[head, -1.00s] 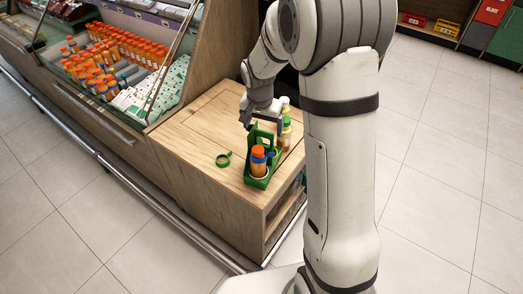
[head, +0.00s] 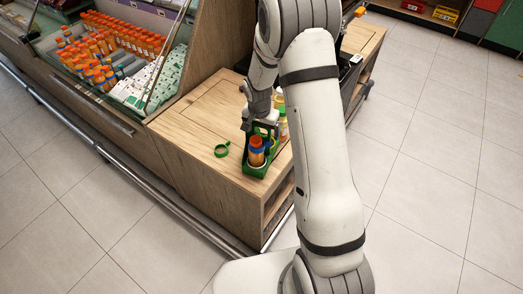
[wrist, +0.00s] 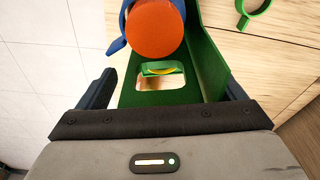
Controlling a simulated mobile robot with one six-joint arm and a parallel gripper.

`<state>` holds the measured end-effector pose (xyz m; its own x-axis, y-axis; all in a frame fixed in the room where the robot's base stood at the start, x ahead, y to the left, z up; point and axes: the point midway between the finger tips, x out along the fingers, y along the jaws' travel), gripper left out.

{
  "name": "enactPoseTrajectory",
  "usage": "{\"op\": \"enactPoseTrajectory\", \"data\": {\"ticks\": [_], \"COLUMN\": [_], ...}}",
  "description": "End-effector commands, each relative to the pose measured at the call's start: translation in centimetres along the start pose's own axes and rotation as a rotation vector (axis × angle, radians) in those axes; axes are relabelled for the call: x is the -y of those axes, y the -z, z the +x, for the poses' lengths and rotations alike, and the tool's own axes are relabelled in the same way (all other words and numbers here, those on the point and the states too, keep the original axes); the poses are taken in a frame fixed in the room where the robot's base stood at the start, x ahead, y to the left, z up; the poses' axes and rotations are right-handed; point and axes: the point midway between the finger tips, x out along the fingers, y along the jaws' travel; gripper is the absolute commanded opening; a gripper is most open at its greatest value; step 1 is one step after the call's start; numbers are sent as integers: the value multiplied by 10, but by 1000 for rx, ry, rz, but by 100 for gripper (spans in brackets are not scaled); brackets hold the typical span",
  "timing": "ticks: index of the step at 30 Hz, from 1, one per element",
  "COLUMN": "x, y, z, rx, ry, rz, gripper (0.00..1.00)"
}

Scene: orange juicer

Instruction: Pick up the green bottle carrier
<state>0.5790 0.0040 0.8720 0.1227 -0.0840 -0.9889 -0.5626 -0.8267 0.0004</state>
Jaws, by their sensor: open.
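The green bottle carrier (head: 255,172) stands on the wooden counter top near its front corner. It holds a bottle with an orange cap (head: 256,142), which also shows from above in the wrist view (wrist: 156,30). My gripper (head: 261,124) is pointed down at the carrier's upper handle part. In the wrist view, my gripper (wrist: 166,90) is open, with one dark finger on each side of the green carrier (wrist: 215,62). I cannot tell whether the fingers touch it. My arm and gripper hide part of the carrier's back in the head view.
A green ring (head: 222,150) lies on the counter (head: 200,125) left of the carrier. More bottles (head: 283,125) stand close behind the carrier on the right. A glass-fronted chiller (head: 120,60) with many orange-capped bottles is at the left.

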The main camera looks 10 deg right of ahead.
Motion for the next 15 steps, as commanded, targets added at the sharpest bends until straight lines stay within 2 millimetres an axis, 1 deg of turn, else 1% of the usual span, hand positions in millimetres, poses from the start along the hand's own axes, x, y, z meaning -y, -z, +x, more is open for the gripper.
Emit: {"op": "enactPoseTrajectory", "data": {"ticks": [4,15], "x": [0,0], "y": [0,0], "z": [0,0], "rx": [-1,-1], "ry": [0,0], "rz": [0,-1], "gripper": [88,58]}}
